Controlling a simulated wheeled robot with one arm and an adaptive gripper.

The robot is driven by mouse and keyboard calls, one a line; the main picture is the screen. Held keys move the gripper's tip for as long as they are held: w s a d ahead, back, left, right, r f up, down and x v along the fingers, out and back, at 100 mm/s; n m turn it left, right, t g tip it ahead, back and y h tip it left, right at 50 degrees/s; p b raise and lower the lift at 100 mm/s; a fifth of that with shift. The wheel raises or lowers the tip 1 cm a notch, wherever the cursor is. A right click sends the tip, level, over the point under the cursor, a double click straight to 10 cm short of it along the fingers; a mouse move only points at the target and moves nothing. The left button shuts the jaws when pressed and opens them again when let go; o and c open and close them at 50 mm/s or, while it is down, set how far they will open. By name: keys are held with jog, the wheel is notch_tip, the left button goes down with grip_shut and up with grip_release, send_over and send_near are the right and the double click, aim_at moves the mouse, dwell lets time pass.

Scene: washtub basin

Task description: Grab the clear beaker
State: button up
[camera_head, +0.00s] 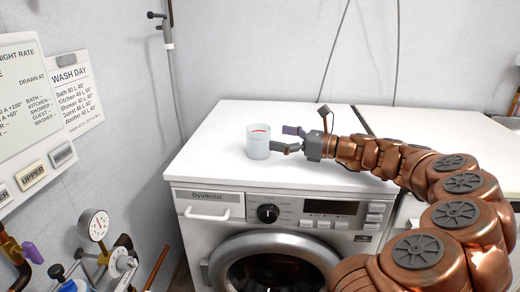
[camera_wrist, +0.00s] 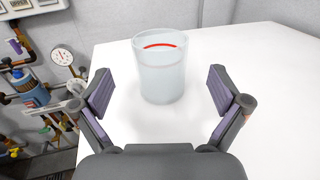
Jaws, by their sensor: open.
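The clear beaker (camera_head: 258,146) stands upright on the white top of the washing machine, near its left part. It is whitish and translucent, with a red mark near the rim. In the wrist view the beaker (camera_wrist: 160,75) is centred ahead of my gripper (camera_wrist: 158,92), just beyond and between the line of the two fingers. My gripper (camera_head: 288,140) is open and empty, reaching from the right at low height just beside the beaker. I cannot tell whether a fingertip touches it.
The washing machine top (camera_head: 205,150) is otherwise clear around the beaker. A pressure gauge (camera_head: 97,224) and pipes are at the lower left, below wall signs (camera_head: 72,92). Grey walls stand behind and to the left.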

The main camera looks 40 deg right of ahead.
aim_at(259, 142)
jog(key=shift+r+b+x, duration=0.2)
jog(key=shift+b+x, duration=0.35)
jog(key=shift+x, duration=2.65)
jog(key=shift+c, duration=0.4)
jog(key=c, duration=1.2)
